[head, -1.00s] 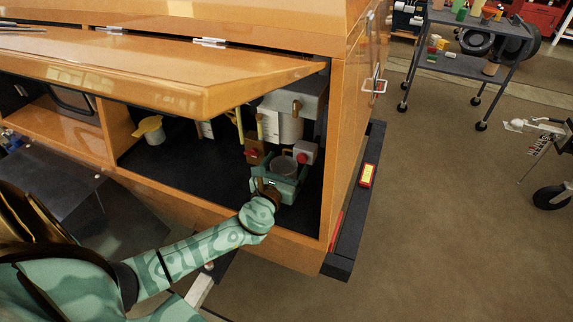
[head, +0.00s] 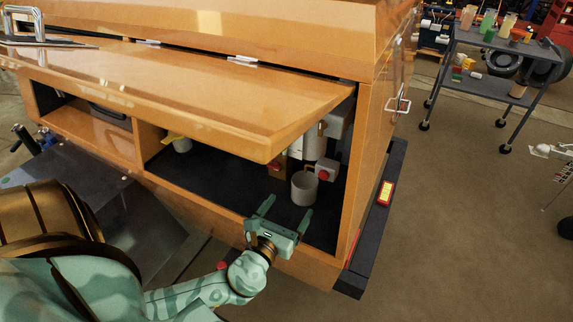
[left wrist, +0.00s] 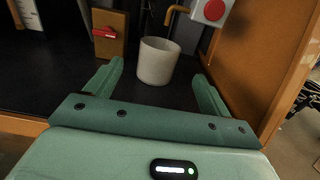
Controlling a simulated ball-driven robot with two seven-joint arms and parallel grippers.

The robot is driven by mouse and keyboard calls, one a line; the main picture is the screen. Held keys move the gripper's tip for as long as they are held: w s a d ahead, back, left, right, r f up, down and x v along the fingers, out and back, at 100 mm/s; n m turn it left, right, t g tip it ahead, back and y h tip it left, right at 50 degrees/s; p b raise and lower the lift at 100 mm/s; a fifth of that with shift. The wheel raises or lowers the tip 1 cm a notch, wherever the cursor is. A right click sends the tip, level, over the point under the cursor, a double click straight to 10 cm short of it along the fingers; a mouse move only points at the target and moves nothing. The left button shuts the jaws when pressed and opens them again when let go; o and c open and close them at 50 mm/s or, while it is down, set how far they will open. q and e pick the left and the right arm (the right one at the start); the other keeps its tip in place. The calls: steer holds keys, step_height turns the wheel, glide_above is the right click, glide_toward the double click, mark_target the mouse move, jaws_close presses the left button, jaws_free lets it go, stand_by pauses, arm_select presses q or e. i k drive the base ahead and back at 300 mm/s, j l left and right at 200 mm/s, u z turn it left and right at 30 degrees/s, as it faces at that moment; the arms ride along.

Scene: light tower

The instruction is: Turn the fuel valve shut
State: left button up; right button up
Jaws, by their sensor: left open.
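The fuel valve looks to be the small red lever (left wrist: 106,33) on a tan-brown block (left wrist: 108,45) in the left wrist view, left of and behind a white cup (left wrist: 158,60). The lever lies roughly level there. In the head view the lever (head: 277,171) shows only small and partly hidden under the raised panel. The cup (head: 304,190) stands on the dark compartment floor. My green left gripper (head: 288,208) is open and empty at the compartment's front edge, fingers pointing in toward the cup, short of the lever. My right gripper is not in view.
A raised orange panel (head: 190,85) overhangs the compartment. A grey box with a red button (head: 325,170) is right of the cup, near the orange side wall (head: 362,150). A bent copper pipe (left wrist: 172,15) hangs behind the cup. A yellow-topped container (head: 180,143) stands farther left.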

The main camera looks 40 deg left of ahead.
mark_target(275, 166)
steer(key=u, duration=1.35)
steer(key=i+j+z, duration=0.15)
steer(key=j+z, duration=0.15)
steer(key=j, duration=0.15)
